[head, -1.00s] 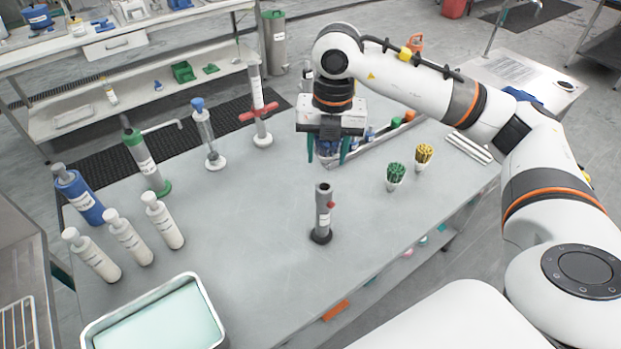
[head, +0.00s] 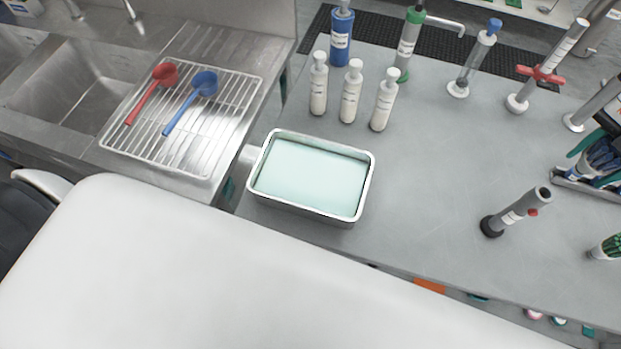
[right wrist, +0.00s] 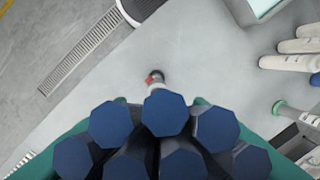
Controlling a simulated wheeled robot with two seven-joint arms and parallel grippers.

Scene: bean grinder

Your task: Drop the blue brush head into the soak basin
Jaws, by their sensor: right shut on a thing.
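The soak basin (head: 300,207) is a metal tray of pale mint liquid on the grey table, centre of the head view. Its corner shows at the top of the right wrist view (right wrist: 262,8). My right gripper (head: 592,150), with teal fingers, is at the right edge of the head view, cut off by the frame, well right of the basin. In the right wrist view, several dark brush heads with blue hexagonal ends crowd around the fingers. The gripper is shut on a blue brush head (right wrist: 165,112), among the others. My left gripper is out of view.
A dark upright cylinder (head: 515,212) stands between the basin and the right gripper. White bottles (head: 351,92) stand behind the basin. A green-bristled cup (head: 608,247) is at the right edge. A wire rack (head: 215,125) with red and blue scoops is left. The table's middle is clear.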

